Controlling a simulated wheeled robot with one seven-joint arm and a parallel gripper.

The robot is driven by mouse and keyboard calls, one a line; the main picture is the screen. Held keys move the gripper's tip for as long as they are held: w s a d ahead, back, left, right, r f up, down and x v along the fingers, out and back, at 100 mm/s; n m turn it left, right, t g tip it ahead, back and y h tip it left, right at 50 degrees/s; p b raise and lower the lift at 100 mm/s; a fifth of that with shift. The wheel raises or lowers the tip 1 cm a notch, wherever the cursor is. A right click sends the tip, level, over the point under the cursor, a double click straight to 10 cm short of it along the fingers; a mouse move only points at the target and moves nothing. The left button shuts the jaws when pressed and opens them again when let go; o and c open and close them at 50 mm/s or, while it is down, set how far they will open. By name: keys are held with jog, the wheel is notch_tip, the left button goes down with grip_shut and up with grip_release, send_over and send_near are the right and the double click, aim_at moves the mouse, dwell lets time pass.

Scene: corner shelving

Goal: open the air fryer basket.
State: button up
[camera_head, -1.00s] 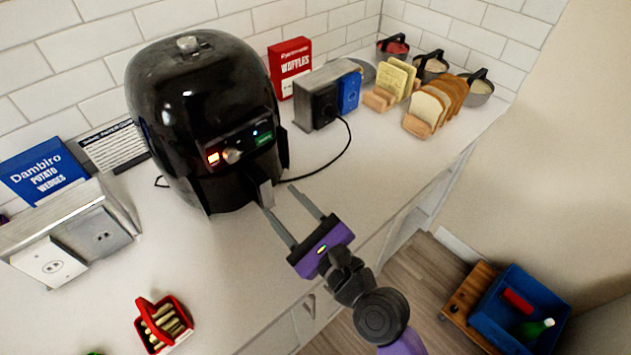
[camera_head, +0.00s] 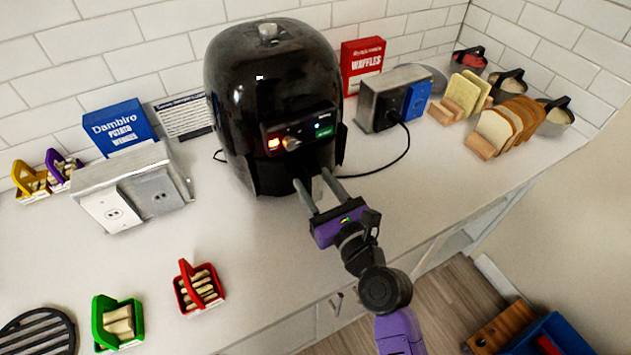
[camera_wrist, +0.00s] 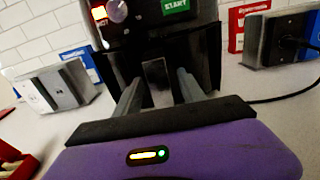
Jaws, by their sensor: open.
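The black air fryer (camera_head: 265,90) stands on the counter in the head view, with a lit control panel (camera_head: 297,138). Its basket (camera_head: 270,180) is shut, low in the front. The basket handle (camera_wrist: 157,82) shows in the wrist view as a dark upright bar with a grey front face. My purple gripper (camera_head: 311,178) is open at the fryer's front, its fingers pointing at the basket. In the wrist view its fingers (camera_wrist: 157,88) lie to the left and right of the handle, with gaps visible. Whether either finger touches it cannot be told.
A grey outlet box (camera_head: 135,185) stands left of the fryer, another (camera_head: 385,95) to the right, with a black cable (camera_head: 400,150). Red (camera_head: 200,287) and green (camera_head: 118,322) baskets sit front left. The counter before the fryer is clear.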

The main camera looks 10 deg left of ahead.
jog(key=shift+w+a, duration=0.1)
grip_shut()
dwell(1.4)
